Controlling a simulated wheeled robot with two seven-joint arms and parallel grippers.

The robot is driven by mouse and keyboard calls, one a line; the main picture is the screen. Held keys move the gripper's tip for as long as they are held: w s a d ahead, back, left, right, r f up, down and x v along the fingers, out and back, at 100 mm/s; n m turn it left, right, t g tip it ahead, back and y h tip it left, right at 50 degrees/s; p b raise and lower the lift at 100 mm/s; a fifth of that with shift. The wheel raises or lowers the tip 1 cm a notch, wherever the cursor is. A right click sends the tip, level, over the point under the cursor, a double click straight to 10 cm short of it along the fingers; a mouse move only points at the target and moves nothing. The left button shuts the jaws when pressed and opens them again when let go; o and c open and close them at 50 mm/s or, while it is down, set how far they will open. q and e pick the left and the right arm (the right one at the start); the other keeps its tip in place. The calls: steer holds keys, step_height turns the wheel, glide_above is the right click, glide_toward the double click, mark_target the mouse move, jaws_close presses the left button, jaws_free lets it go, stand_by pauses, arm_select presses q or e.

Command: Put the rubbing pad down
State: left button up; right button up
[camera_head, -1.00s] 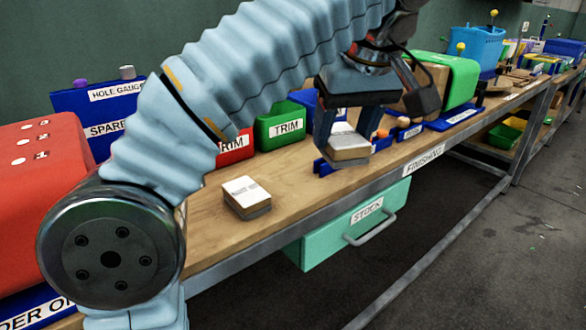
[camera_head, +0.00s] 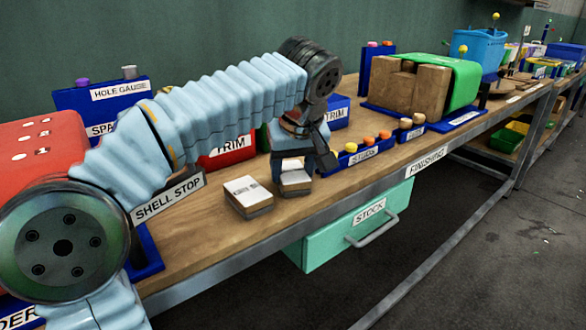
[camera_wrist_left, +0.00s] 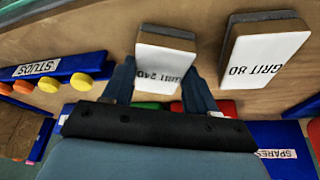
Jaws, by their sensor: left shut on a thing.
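The rubbing pad (camera_head: 296,181), a small block with a white face, is between the fingers of my left gripper (camera_head: 292,172). In the left wrist view its white face reads GRIT 240 (camera_wrist_left: 160,62), with one finger of the left gripper (camera_wrist_left: 160,88) on each side. The pad is at or very close to the wooden bench top (camera_head: 212,233); I cannot tell whether it touches. A second pad (camera_head: 247,195), marked GRIT 80 (camera_wrist_left: 264,58), lies on the bench just left of it in the head view, a small gap apart. My right gripper is not in view.
A blue STUDS rack (camera_head: 358,157) with orange and yellow studs stands right of the gripper. Red (camera_head: 228,158) and blue TRIM bins stand behind. A SHELL STOP sign (camera_head: 168,196) is at left. The bench's front edge, above the STOCK drawer (camera_head: 350,222), is close.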

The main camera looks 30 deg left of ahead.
arm_select(q)
steer(key=shift+f, duration=0.2)
steer(key=o, duration=1.1)
steer(key=shift+r, duration=0.1)
steer(key=shift+r, duration=0.25)
steer(key=p+v, duration=0.1)
steer(key=v, duration=1)
steer(key=shift+s+d+r, duration=0.1)
steer(key=shift+s+r, duration=0.05)
steer(key=shift+r, duration=0.2)
